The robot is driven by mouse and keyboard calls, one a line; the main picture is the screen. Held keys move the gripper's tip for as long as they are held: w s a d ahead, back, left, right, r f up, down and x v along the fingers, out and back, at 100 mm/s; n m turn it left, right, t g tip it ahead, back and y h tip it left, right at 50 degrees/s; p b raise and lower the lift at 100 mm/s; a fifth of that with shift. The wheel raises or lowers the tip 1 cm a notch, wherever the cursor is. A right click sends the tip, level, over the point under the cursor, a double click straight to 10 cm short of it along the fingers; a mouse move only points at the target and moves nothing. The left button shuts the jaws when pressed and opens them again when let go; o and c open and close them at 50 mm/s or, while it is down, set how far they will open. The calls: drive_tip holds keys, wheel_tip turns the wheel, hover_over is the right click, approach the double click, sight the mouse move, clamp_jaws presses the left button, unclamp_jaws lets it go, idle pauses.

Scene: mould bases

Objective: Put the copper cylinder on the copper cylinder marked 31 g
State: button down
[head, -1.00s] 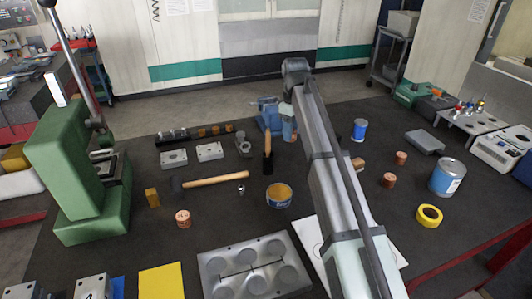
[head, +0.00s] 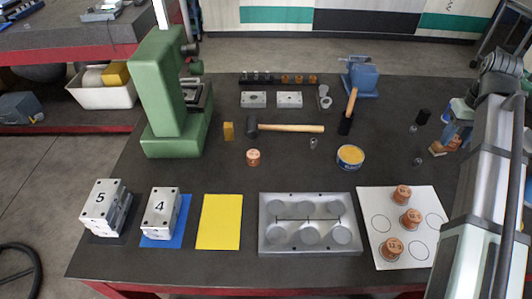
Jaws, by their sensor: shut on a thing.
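Several copper cylinders show in the head view. One (head: 253,157) stands alone on the dark bench, left of the round yellow-topped tin. Three more, at the back (head: 402,193), middle (head: 411,218) and front (head: 392,247), are on the white sheet with drawn circles (head: 372,203). They have small marks on their tops, too small to read surely, so I cannot tell which is marked 31 g. My arm stands at the right edge. I cannot make out my gripper or anything in it; it is hidden behind the arm or outside the picture.
A grey mould plate with round recesses (head: 268,240) lies left of the sheet. A yellow sheet (head: 219,222) and blocks marked 4 (head: 160,204) and 5 (head: 100,198) are farther left. A hammer (head: 290,128), tin (head: 350,157) and green press (head: 165,100) stand behind.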

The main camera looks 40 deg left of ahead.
drive_tip(key=s+d+m, duration=0.2)
drive_tip(key=s+d, duration=0.1)
drive_tip(key=d, duration=0.7)
drive_tip(key=s+a+r+n, duration=0.1)
drive_tip(key=s+a+n, duration=0.25)
drive_tip(key=a, duration=1.15)
drive_tip(key=n, duration=0.7)
approach(254, 154)
drive_tip(key=shift+s+f, duration=0.1)
drive_tip(key=shift+f, duration=2.8)
drive_tip(key=shift+f, duration=0.15)
drive_tip(key=c, duration=0.6)
unclamp_jaws()
